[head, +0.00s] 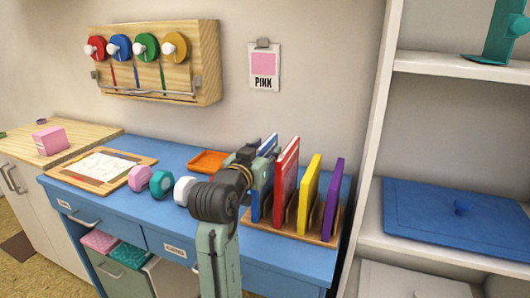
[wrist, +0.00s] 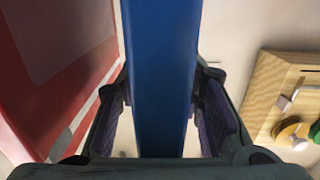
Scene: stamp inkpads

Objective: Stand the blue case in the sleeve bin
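The blue case (head: 268,145) is upright at the left end of the wooden sleeve bin (head: 297,233), beside the red case (head: 286,170). My gripper (head: 263,168) hides its middle part. In the wrist view the blue case (wrist: 160,70) runs between my two fingers (wrist: 162,95), which appear closed against its sides. The red case (wrist: 60,60) is close on the left there. I cannot tell whether the blue case's lower edge rests fully in its slot.
Yellow (head: 309,192) and purple (head: 333,199) cases stand farther right in the bin. An orange tray (head: 208,161) lies behind my arm. Pink, teal and white stamps stand left of it. A white shelf unit (head: 370,140) bounds the right side.

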